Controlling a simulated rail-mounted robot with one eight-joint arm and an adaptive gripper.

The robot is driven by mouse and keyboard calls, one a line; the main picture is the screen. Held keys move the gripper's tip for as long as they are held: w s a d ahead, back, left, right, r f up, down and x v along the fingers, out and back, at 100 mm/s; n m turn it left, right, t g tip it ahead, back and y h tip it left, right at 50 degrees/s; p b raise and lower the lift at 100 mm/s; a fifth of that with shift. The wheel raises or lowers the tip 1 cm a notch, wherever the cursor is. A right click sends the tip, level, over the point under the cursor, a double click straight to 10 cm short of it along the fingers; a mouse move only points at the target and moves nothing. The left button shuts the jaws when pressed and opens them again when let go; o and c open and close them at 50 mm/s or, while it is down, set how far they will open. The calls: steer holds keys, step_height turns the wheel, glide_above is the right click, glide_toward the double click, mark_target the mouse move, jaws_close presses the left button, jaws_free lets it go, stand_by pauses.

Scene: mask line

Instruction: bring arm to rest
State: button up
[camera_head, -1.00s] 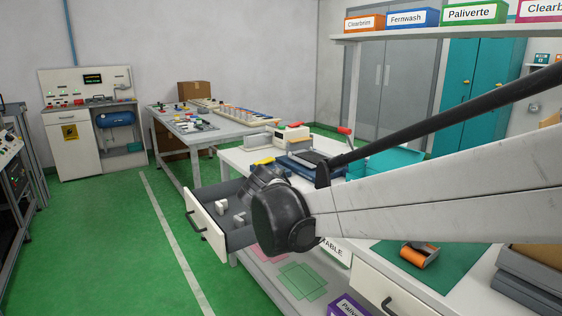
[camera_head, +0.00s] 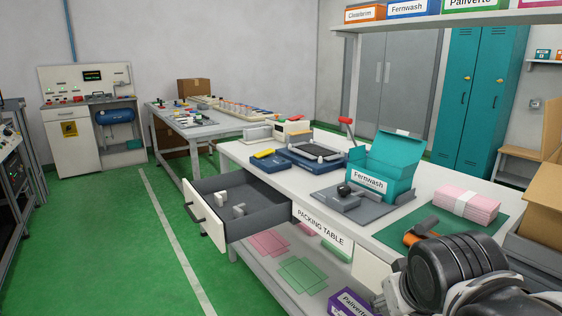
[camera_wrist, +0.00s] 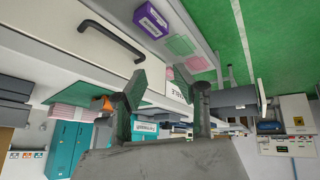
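My arm's dark wrist (camera_head: 455,275) is at the bottom right of the head view, in front of the packing table (camera_head: 322,232). My gripper (camera_wrist: 166,92) shows in the wrist view with its two fingers apart and nothing between them. In the head view the fingers are mostly hidden or out of frame. The open drawer (camera_head: 245,218) at the table's left end holds small white pieces (camera_head: 238,209).
An open teal Fernwash box (camera_head: 385,165) stands on a grey fixture. Pink bundled sheets (camera_head: 467,203) and an orange tape dispenser (camera_head: 418,234) lie on the green mat. A cardboard box (camera_head: 540,215) is at the right. The green floor (camera_head: 105,240) left is clear.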

steer(key=s+f+m, duration=0.1)
steer(key=s+f, duration=0.1)
steer(key=s, duration=0.2)
step_height(320, 180, up, 18)
steer(key=y+p, duration=0.1)
steer(key=p, duration=1.6)
steer(key=shift+f, duration=0.15)
